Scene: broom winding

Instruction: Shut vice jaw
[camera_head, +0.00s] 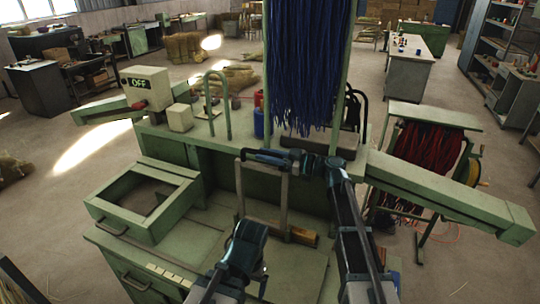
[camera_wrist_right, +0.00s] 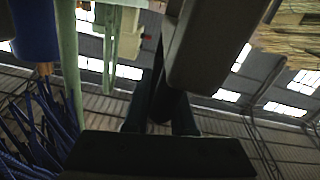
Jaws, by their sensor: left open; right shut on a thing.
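A grey upright frame-shaped handle (camera_head: 240,195) stands at the front of the green machine. My right gripper (camera_head: 262,156) is at the top of this handle. In the right wrist view the right gripper (camera_wrist_right: 160,118) is shut on a dark part, and a grey-brown block (camera_wrist_right: 212,45) is just beyond it. I cannot tell which part of the vice the fingers grip. A dark grey block (camera_head: 345,143) that may be the vice jaw lies below hanging blue bristles (camera_head: 305,70). My left gripper (camera_head: 252,232) is open and empty, low in front of the handle.
A green open-topped tray (camera_head: 110,208) stands at the left of the machine. A box marked OFF (camera_head: 147,88) is at back left. A green beam (camera_head: 450,195) juts out at right, before a rack of red and black strands (camera_head: 425,150).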

